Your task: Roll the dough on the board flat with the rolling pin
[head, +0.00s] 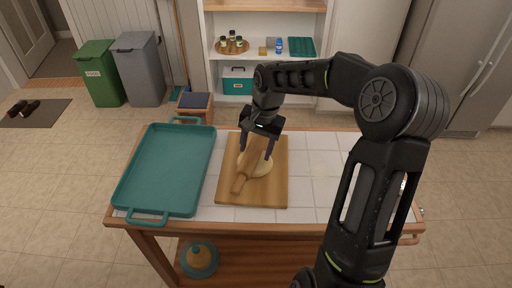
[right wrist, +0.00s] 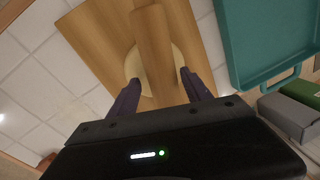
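The wooden board (head: 274,186) lies on the tiled table top. The dough (head: 262,168) is a pale, flat-looking round on the board, and it also shows in the right wrist view (right wrist: 178,65). The wooden rolling pin (head: 242,178) lies across the dough, covering its middle; it also shows in the right wrist view (right wrist: 155,50). My right gripper (head: 255,155) is over the dough, its fingers apart. In the right wrist view the gripper (right wrist: 160,92) has one finger on each side of the pin's line, with gaps visible. Whether the fingertips touch the dough cannot be told. My left gripper is out of view.
A teal tray (head: 164,208) with raised handles lies on the table left of the board. White tiles (head: 313,180) right of the board are partly clear, with my right arm above them. Bins (head: 138,70) and shelves (head: 262,59) stand behind the table.

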